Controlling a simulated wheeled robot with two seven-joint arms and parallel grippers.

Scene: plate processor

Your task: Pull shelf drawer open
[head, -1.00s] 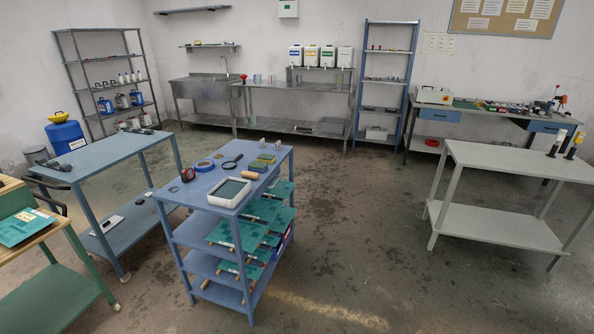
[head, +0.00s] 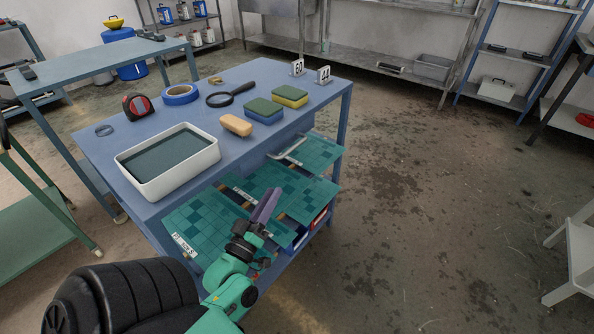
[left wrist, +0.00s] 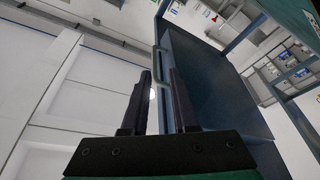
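The shelf is a blue metal unit (head: 91,137) with a flat top and tiers below. Under its top, on the right-hand side, is a drawer (head: 275,163) with a pale metal handle (head: 288,148). The drawer looks shut. My left gripper (head: 271,195) is below and in front of the handle, apart from it in the head view. In the left wrist view its two dark fingers (left wrist: 160,76) are spread with nothing visibly clamped. The handle (left wrist: 158,58) shows just past the fingertips, roughly in line with the gap. My right gripper is not in view.
Teal patterned sheets (head: 205,220) stick out of the tiers below the drawer, close to my left arm. On top lie a white tray (head: 168,182), two sponges (head: 264,112), a magnifier (head: 221,99) and tape (head: 180,94).

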